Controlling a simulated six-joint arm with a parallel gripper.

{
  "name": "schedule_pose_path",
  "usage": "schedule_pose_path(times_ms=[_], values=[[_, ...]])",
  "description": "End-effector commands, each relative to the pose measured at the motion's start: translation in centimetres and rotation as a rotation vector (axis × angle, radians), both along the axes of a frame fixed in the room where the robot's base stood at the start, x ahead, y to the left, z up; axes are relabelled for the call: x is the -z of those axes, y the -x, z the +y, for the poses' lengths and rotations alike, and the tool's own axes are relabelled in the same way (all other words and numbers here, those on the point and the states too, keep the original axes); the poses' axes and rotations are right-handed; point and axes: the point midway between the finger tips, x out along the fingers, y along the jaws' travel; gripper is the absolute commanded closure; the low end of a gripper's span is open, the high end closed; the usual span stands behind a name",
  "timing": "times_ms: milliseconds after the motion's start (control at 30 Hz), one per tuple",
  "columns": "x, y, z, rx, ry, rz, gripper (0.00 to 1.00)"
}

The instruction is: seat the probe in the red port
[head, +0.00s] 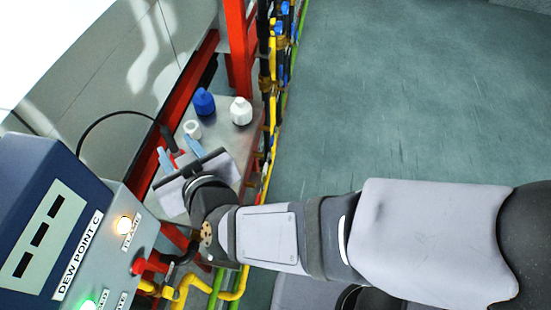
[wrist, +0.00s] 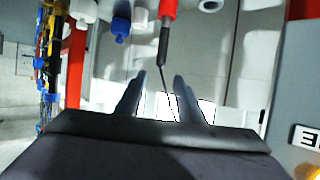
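The probe (wrist: 163,45) is a slim dark rod with a thin black cable trailing from its near end. Its far end meets a red piece (wrist: 168,8) cut off by the top edge of the wrist view; I cannot tell whether that is its own part or a holder. In the head view the dark probe body (head: 168,138) lies by the gripper on the steel shelf. My gripper (wrist: 160,80) is open and empty, its blue-grey fingers apart and the probe just beyond the tips. In the head view it (head: 179,154) is over the shelf. The red port cannot be identified for certain.
A blue bottle (head: 204,102), a white bottle (head: 241,111) and a small white cup (head: 192,129) stand on the shelf (head: 221,130). The instrument box (head: 45,220), with a red fitting (head: 139,266), is at left. Coloured pipes run along the shelf's right edge.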

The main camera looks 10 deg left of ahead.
Motion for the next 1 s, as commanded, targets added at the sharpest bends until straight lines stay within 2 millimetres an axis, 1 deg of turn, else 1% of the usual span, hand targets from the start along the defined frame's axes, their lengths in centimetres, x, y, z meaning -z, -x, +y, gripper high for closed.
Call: schedule_pose_path(times_ms=[167, 267, 367, 467, 500, 567, 600, 667, 700, 767, 800, 867, 900, 1000], values=[[1.1, -1.9, -1.1, 0.015, 0.016, 0.046, 0.65], [2.4, -3.8, -2.7, 0.034, 0.041, 0.106, 0.65], [4.4, -6.0, -5.4, 0.066, 0.080, 0.193, 0.65], [6.7, -7.9, -9.2, 0.114, 0.132, 0.299, 0.65], [7.7, -8.4, -11.0, 0.138, 0.154, 0.346, 0.65], [9.1, -9.0, -13.8, 0.179, 0.188, 0.418, 0.65], [10.0, -9.2, -15.9, 0.210, 0.211, 0.470, 0.65], [11.3, -9.2, -19.1, 0.262, 0.246, 0.549, 0.65], [12.2, -9.0, -21.4, 0.299, 0.271, 0.604, 0.65], [13.3, -8.4, -24.7, 0.359, 0.305, 0.687, 0.65], [13.9, -7.8, -26.9, 0.399, 0.327, 0.742, 0.65], [14.6, -6.8, -30.0, 0.460, 0.356, 0.819, 0.65], [15.0, -6.0, -31.8, 0.497, 0.375, 0.866, 0.65], [15.6, -4.0, -35.6, 0.581, 0.413, 0.971, 0.65]])
